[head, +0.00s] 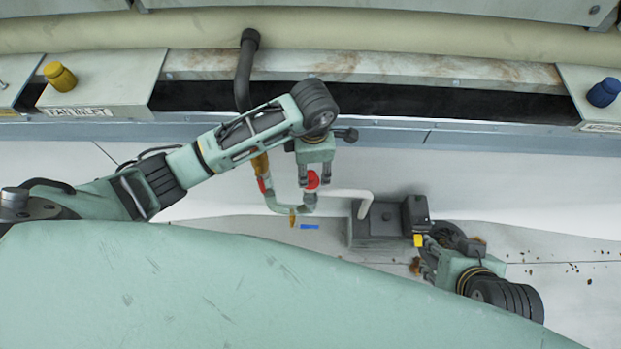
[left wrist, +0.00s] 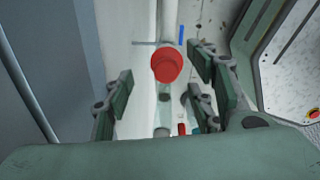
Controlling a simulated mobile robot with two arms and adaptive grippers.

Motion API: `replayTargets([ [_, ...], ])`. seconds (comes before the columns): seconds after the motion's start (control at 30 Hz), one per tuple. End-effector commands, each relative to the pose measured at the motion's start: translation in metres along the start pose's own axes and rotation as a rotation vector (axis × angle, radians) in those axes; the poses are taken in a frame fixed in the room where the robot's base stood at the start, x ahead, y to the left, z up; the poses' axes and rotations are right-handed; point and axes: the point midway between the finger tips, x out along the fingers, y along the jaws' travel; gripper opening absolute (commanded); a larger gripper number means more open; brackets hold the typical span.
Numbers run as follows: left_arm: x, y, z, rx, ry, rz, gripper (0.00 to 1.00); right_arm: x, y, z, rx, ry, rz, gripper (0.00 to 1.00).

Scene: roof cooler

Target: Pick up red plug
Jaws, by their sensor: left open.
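The red plug (head: 312,180) sits on top of a pale pipe fitting below my left gripper (head: 314,178). In the left wrist view the red plug (left wrist: 166,65) shows as a round red cap between the two spread fingers of my left gripper (left wrist: 163,85). I see a gap on both sides of it and the fingers are not closed on it. My right gripper (head: 424,262) is low at the right, beside a grey box. Its fingers are partly hidden and dark, so its opening is unclear.
The grey box (head: 375,225) with a white pipe stands right of the plug. A yellow cap (head: 60,75) and a blue cap (head: 603,92) sit on ledges at the back. A black elbow pipe (head: 245,70) rises behind my left arm. A blue strip (head: 309,226) lies near the pipe.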

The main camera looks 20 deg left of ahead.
Motion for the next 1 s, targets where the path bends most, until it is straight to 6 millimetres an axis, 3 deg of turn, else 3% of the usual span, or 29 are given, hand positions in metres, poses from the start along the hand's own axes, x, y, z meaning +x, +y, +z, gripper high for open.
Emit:
replayTargets([
  [0.3, 0.036, -0.005, -0.004, -0.001, 0.0, -0.004, 0.51, 0.006, -0.008, -0.061, -0.006, 0.263, -0.015, 0.4],
  [0.47, 0.047, -0.004, -0.005, -0.001, 0.001, -0.003, 0.51, 0.002, -0.01, -0.083, -0.008, 0.359, -0.02, 0.4],
  [0.8, 0.049, -0.004, -0.005, 0.0, 0.0, -0.002, 0.5, 0.0, -0.011, -0.089, -0.008, 0.387, -0.021, 0.4],
  [1.0, 0.049, -0.004, -0.005, 0.0, 0.0, -0.002, 0.33, 0.0, -0.011, -0.089, -0.008, 0.386, -0.021, 0.4],
])
